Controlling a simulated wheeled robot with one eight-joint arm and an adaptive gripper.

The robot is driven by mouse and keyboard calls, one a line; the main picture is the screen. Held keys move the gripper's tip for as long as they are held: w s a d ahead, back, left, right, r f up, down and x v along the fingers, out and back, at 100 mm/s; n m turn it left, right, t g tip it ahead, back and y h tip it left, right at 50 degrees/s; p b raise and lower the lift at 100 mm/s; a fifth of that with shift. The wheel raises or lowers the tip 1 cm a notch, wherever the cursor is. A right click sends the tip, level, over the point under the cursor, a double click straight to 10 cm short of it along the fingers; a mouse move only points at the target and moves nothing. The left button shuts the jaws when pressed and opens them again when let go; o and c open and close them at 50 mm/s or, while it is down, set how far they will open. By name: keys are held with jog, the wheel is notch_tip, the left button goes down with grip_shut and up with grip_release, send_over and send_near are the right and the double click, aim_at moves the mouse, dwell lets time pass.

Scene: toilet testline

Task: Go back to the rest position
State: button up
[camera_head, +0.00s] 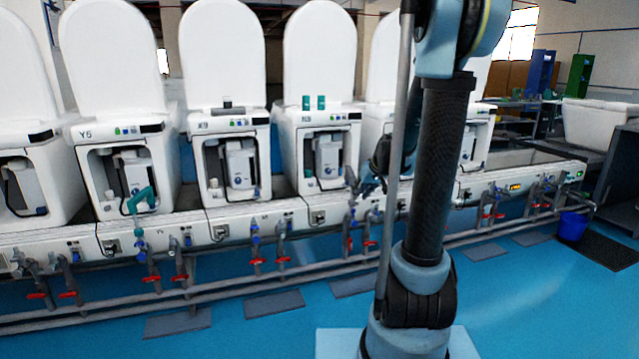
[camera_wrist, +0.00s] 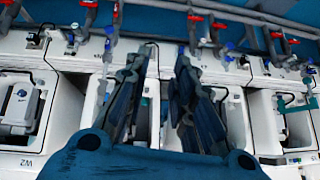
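My gripper (camera_wrist: 159,62) shows in the wrist view with its two dark blue fingers apart. Only the white bench front shows between them, so it is open and empty. In the head view my gripper (camera_head: 366,184) is small and partly hidden behind my arm. It is in front of the toilet row, near the bench edge. I cannot tell its exact distance from the bench. My arm stands upright right of the middle in the head view and covers part of one toilet.
Several white toilets with raised lids, one of them here (camera_head: 328,110), stand along the test bench (camera_head: 262,217). Pipes with red-handled valves (camera_head: 256,261) run below its front. A blue bucket (camera_head: 571,227) stands at the right. Blue floor (camera_head: 280,330) in front is mostly clear.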

jog(key=s+d+f+m+g+h, duration=0.1)
jog(key=s+d+f+g, duration=0.1)
jog(key=s, duration=1.5)
jog(key=s+d+f+m+g+h, duration=0.1)
jog(key=s+d+f+g+h, duration=0.1)
jog(key=s, duration=1.6)
jog(key=shift+s+f+m, duration=0.2)
jog(key=shift+f+m, duration=0.2)
jog(key=shift+f, duration=0.25)
